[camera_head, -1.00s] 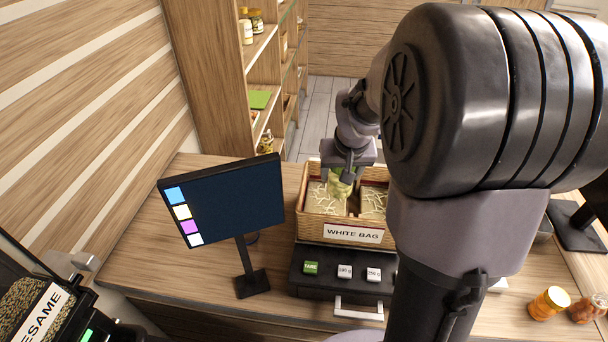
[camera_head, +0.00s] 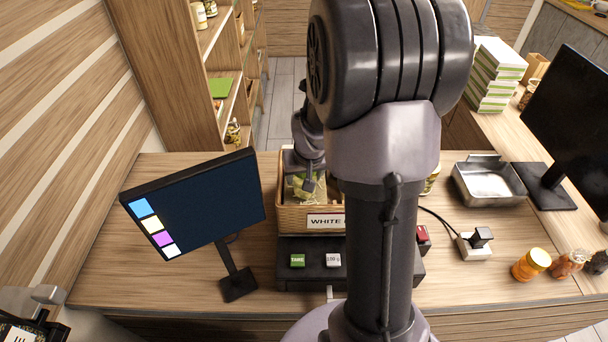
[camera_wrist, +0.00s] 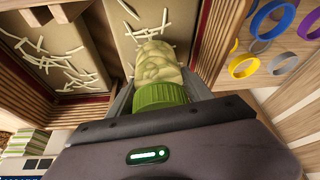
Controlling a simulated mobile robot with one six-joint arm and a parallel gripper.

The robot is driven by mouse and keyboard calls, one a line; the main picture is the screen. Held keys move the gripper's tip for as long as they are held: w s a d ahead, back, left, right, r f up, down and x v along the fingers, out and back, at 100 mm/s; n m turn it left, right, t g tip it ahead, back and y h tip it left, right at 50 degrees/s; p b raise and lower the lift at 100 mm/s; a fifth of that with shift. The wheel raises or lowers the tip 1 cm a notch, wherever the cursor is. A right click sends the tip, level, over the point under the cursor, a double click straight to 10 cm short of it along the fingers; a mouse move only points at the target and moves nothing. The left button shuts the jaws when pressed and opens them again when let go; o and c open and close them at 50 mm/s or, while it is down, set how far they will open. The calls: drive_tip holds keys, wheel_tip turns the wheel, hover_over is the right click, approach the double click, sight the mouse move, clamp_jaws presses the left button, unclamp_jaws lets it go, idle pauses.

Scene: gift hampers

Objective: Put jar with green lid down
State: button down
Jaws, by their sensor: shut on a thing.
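The jar with green lid (camera_wrist: 158,75) is clear with pale green contents. In the wrist view it is between the fingers of my gripper (camera_wrist: 160,92), which is shut on it near the lid. The jar points into one compartment of a wooden-sided hamper (camera_head: 286,218) with pale shredded filler; I cannot tell whether it touches the bottom. In the head view my gripper (camera_head: 305,178) is over the hamper, and the jar is a green patch partly hidden by it. My arm hides the hamper's right part and some of its "WHITE" label.
The hamper stands on a black scale (camera_head: 313,275) with buttons. A monitor (camera_head: 195,205) is left of it. A metal tray (camera_head: 488,182) and an orange jar (camera_head: 531,264) are to the right. Coloured rings (camera_wrist: 245,66) lie beside the hamper in the wrist view.

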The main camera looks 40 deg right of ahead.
drive_tip(key=shift+f, duration=0.2)
drive_tip(key=c, duration=0.7)
unclamp_jaws()
drive_tip(key=shift+r, duration=0.1)
drive_tip(key=shift+r, duration=0.3)
drive_tip(key=p+v, duration=0.1)
drive_tip(key=v, duration=1)
drive_tip(key=shift+r+p, duration=0.35)
drive_tip(key=shift+p, duration=0.05)
drive_tip(key=shift+s, duration=0.1)
